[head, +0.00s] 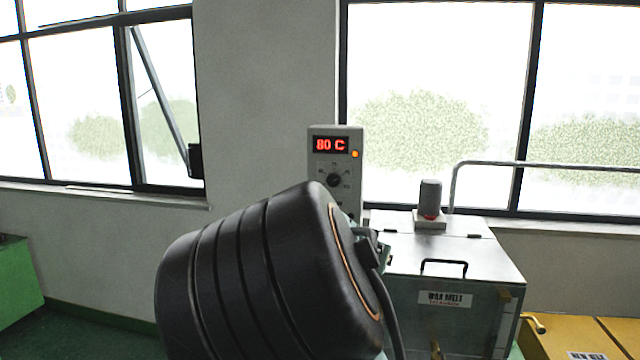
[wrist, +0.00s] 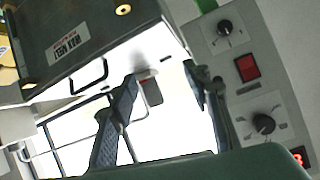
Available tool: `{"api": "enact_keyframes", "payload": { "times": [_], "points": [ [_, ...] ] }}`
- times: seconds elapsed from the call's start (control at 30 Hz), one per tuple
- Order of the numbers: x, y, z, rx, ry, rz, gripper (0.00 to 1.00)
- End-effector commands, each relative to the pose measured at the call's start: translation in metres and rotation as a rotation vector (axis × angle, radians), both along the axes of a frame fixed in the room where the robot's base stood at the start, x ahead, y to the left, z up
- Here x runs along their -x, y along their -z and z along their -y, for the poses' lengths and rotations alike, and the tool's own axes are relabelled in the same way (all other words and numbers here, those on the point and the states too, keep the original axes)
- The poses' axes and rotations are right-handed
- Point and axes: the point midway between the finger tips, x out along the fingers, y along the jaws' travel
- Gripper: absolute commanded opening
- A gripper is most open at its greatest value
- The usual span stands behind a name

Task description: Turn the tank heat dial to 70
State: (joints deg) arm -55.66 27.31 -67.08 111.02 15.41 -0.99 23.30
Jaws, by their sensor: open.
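The grey control box (head: 318,160) stands beside the wax tank, and its red display (head: 331,145) reads 80 C. The dark heat dial (head: 334,180) is under the display, with small marks around it too fine to read. In the tilted, upside-down wrist view, that dial (wrist: 264,124) is at the right near the red display (wrist: 299,156). My gripper (wrist: 160,75) is open and empty, its fingers apart left of the box and not around the dial. In the head view my black arm link hides most of the gripper and the lower box.
The steel wax tank (head: 455,262) has a lid handle and a grey capped knob (head: 430,198) on top. The box also carries a second dial (wrist: 225,28) and a red switch (wrist: 247,67). A yellow unit (head: 565,338) stands at right, a green one (head: 18,285) at left.

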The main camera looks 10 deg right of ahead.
Motion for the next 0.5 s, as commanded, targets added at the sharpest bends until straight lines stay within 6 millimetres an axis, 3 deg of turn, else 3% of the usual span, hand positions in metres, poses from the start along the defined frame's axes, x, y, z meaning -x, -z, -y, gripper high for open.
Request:
{"api": "enact_keyframes", "payload": {
  "times": [0.1,0.3,0.5],
  "points": [
    [-0.029,-0.042,-0.031,0.133,-0.035,0.127,0.44],
    [-0.051,-0.11,-0.088,0.281,-0.102,0.314,0.44],
    [-0.056,-0.14,-0.117,0.332,-0.138,0.396,0.44]
  ]
}}
